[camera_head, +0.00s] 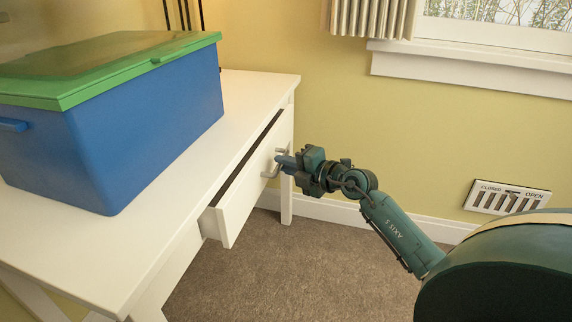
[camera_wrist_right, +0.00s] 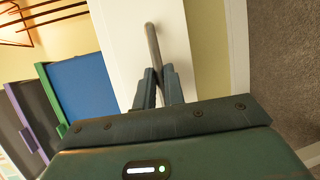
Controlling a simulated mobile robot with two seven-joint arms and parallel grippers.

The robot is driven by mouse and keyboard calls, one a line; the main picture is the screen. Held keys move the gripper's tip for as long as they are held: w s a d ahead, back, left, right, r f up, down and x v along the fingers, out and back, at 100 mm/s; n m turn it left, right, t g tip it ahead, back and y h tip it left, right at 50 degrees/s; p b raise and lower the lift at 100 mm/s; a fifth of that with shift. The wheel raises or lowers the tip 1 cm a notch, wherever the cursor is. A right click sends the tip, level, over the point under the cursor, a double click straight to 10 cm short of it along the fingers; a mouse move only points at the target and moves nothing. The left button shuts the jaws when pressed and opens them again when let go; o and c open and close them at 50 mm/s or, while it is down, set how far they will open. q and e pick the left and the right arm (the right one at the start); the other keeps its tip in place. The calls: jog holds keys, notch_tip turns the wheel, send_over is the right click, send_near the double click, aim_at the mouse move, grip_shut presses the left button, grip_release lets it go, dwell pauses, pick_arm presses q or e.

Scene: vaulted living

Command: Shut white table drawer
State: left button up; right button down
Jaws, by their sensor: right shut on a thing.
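The white table (camera_head: 160,222) stands against the wall, and its drawer (camera_head: 245,190) sticks out partway from the front, with a dark gap showing along its top. A metal bar handle (camera_head: 272,168) is on the drawer front. My right gripper (camera_head: 284,161) is at the handle, with its fingers shut on it. In the right wrist view the handle (camera_wrist_right: 152,48) runs up from between the right gripper's fingers (camera_wrist_right: 158,82), in front of the white drawer front (camera_wrist_right: 120,35). My left gripper does not show.
A blue bin (camera_head: 150,125) with a green lid (camera_head: 95,65) stands on the tabletop. A window sill (camera_head: 470,65) and a wall vent (camera_head: 505,198) are on the yellow wall. Carpeted floor (camera_head: 290,275) is clear in front of the drawer.

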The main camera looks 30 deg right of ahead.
aim_at(268, 161)
pick_arm(q)
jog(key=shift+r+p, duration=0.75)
jog(key=shift+p, duration=0.15)
pick_arm(e)
jog(key=shift+w+a+r, duration=0.3)
jog(key=shift+w+a, duration=0.15)
jog(key=shift+w, duration=0.1)
jog(key=shift+w+a+f+p, duration=0.1)
jog(key=shift+w+a+p, duration=0.65)
jog(key=shift+w+p, duration=0.2)
jog(key=shift+w+a+f, duration=0.1)
jog(key=shift+w+a, duration=0.1)
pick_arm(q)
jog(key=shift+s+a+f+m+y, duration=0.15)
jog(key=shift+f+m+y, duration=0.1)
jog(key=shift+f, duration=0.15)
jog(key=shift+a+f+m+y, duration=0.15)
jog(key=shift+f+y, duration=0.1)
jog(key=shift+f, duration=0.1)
pick_arm(e)
jog(key=c, duration=1.5)
grip_release()
jog(key=shift+w+a+f, duration=0.1)
jog(key=shift+a, duration=0.05)
